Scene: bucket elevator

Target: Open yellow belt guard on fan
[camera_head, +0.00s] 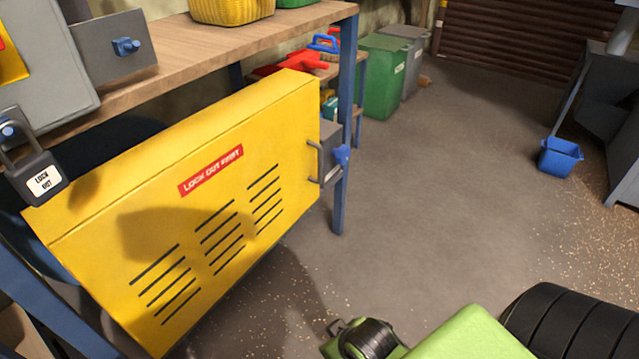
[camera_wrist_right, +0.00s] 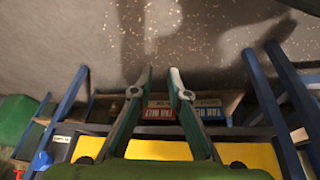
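The yellow belt guard (camera_head: 215,205) is a large slotted cover under the bench in the head view, with a red "LOCK OUT FIRST" label (camera_head: 211,170). It looks closed, its front face tilted in the picture. At its right end are a metal handle (camera_head: 318,165) and a grey latch block with a blue knob (camera_head: 341,155). A yellow surface (camera_wrist_right: 250,157), apparently the guard, shows behind my right gripper (camera_wrist_right: 161,72) in the right wrist view. The right fingers are apart with nothing between them. My left gripper is not in view.
A grey padlock tagged "LOCK OUT" (camera_head: 43,181) hangs at the left, partly over the guard. A blue bench leg (camera_head: 347,100) stands beside the latch. Boxes (camera_wrist_right: 160,108) sit on a shelf. A blue bucket (camera_head: 560,157) stands right; the floor between is clear.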

